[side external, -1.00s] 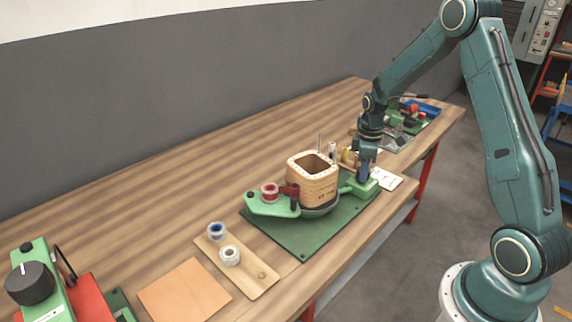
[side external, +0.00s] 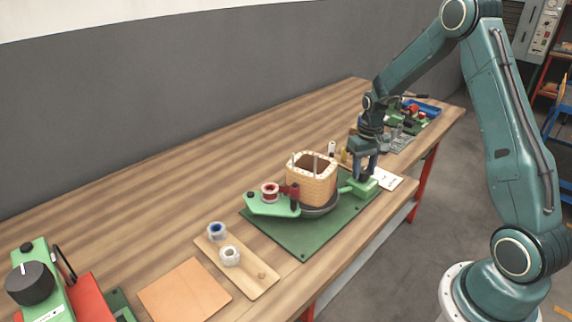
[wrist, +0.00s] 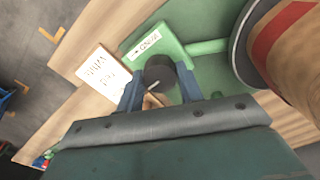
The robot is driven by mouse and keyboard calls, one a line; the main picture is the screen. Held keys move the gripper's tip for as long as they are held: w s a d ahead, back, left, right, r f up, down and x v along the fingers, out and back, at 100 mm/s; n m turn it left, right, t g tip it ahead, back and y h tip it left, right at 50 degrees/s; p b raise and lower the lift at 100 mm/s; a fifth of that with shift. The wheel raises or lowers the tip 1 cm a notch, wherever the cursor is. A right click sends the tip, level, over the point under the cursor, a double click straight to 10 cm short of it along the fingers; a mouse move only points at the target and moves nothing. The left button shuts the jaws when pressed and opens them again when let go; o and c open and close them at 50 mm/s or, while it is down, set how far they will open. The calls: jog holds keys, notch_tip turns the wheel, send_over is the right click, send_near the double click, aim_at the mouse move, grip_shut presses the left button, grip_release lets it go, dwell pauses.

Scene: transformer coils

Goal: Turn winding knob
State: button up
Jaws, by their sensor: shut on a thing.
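The winding knob (wrist: 160,70) is a dark round knob with a pale pointer line, on a green block (wrist: 150,45) labelled "WIND" in the wrist view. My gripper (wrist: 160,88) has its two blue-grey fingers on either side of the knob, shut on it. In the side view my gripper (side external: 366,170) points down over the green block (side external: 358,187) and hides most of the knob. The tan wound coil (side external: 311,182) stands on a dark round turntable (side external: 322,211), left of the gripper, on the green base plate (side external: 300,240).
A red spool (side external: 270,190) sits on a green arm beside the coil. A wooden strip (side external: 262,281) with two spools lies in front. A white written card (side external: 387,179) lies by the block. A red and green machine with a black knob (side external: 30,283) stands front left. Bare table lies behind.

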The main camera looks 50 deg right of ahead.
aim_at(364, 170)
jog(key=m, duration=0.4)
jog(key=shift+m, duration=2.1)
jog(key=o, duration=1)
jog(key=shift+r, duration=0.15)
notch_tip(364, 170, up, 14)
jog(key=shift+f, duration=0.2)
